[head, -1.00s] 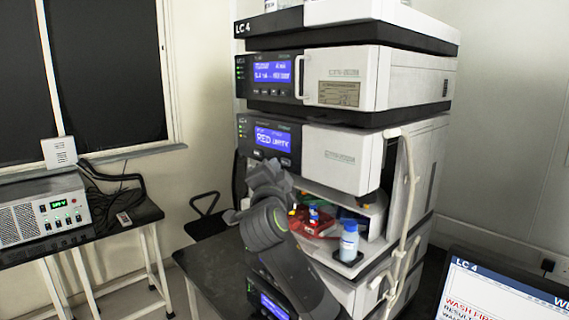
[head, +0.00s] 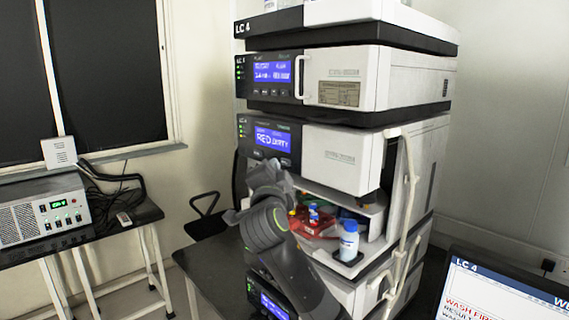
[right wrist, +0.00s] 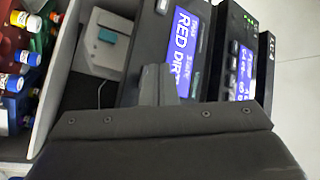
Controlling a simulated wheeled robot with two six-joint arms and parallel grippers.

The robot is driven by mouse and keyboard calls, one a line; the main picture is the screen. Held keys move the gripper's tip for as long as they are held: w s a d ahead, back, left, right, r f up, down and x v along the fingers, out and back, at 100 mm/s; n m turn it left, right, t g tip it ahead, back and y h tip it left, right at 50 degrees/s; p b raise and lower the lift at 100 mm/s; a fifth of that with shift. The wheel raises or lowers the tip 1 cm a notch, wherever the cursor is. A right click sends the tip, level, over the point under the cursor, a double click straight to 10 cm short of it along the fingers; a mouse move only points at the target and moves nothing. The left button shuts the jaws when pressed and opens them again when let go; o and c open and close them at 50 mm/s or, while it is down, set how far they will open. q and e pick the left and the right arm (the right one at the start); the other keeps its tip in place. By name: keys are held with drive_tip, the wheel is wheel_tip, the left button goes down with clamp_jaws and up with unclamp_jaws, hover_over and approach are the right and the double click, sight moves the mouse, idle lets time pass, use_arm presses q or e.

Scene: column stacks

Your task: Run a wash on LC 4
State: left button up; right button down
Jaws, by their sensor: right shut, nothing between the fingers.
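The LC 4 stack (head: 340,155) of white and black modules stands on a dark bench in the head view. One module's blue display (head: 272,140) reads "RED DIRTY"; it also shows sideways in the right wrist view (right wrist: 178,45). The pump-like module above has another lit display (head: 272,72). My right gripper (head: 265,178) is shut and empty in front of the stack's left side, below the "RED DIRTY" display. In the right wrist view the fingers (right wrist: 158,88) are close to that module's front; contact cannot be told. My left gripper is out of view.
A laptop screen (head: 500,292) at lower right reads "LC 4" and "WASH FIRST". A white instrument (head: 45,208) stands on a left table.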

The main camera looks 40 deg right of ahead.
drive_tip(key=shift+d, duration=0.1)
drive_tip(key=shift+d, duration=0.35)
drive_tip(key=shift+d, duration=0.4)
idle(0.6)
drive_tip(key=shift+a, duration=0.15)
drive_tip(key=shift+a+b, duration=0.45)
drive_tip(key=shift+a, duration=0.25)
drive_tip(key=a+b, duration=0.1)
drive_tip(key=a, duration=0.4)
drive_tip(key=shift+s, duration=0.2)
